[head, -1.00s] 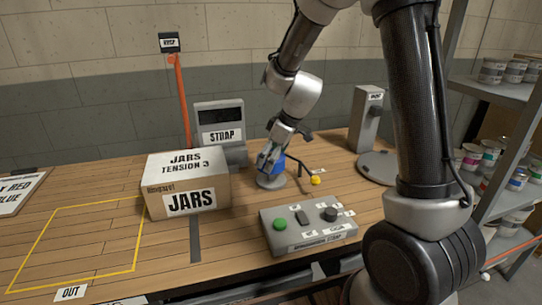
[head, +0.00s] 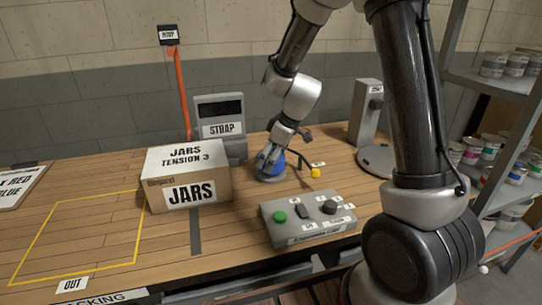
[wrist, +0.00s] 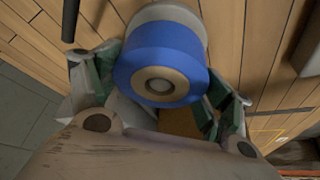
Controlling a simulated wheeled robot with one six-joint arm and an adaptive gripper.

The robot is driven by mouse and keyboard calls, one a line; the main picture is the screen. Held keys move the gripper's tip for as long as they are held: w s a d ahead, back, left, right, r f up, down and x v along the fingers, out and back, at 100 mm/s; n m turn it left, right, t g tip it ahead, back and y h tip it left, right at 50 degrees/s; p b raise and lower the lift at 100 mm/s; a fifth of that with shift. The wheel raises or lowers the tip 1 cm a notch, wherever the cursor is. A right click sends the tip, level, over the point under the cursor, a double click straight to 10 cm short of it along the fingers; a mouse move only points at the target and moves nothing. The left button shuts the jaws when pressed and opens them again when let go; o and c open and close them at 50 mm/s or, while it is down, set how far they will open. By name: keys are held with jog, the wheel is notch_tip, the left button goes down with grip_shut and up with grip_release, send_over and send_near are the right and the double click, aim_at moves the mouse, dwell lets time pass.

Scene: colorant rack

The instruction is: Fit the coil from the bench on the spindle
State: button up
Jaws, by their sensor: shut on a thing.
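The blue coil (wrist: 150,62) has a tan core and sits between the green-padded fingers of my gripper (wrist: 160,88), which is shut on it. A pale round end, apparently the spindle (wrist: 160,86), shows inside the core, so the coil looks to be around it. A pale round base (wrist: 165,14) shows beyond the coil. In the head view my gripper (head: 270,158) points down at the bench with the blue coil (head: 275,166) low over a grey round base (head: 268,178). Whether the coil rests fully on the base is hidden.
The JARS box (head: 187,180) stands close to the left of my gripper, with the STRAP unit (head: 221,128) behind. A dark arm with a yellow knob (head: 315,173) is close at right. A button box (head: 307,217) stands in front. A post with a round plate (head: 376,158) is farther right.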

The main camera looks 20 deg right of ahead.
jog(key=shift+f, duration=0.95)
jog(key=o, duration=1.1)
jog(key=shift+r, duration=0.1)
jog(key=v, duration=1.2)
jog(key=s+d+r+m+h, duration=0.1)
jog(key=s+d+r+m, duration=0.2)
jog(key=s, duration=0.5)
jog(key=s+d+r+m+t+h, duration=0.1)
jog(key=s+d+r+m, duration=0.2)
jog(key=s, duration=0.5)
jog(key=s+d+r+m+h, duration=0.1)
jog(key=s+d+r+m, duration=0.3)
jog(key=s, duration=0.5)
jog(key=shift+d+t+h, duration=0.3)
jog(key=shift+d, duration=0.3)
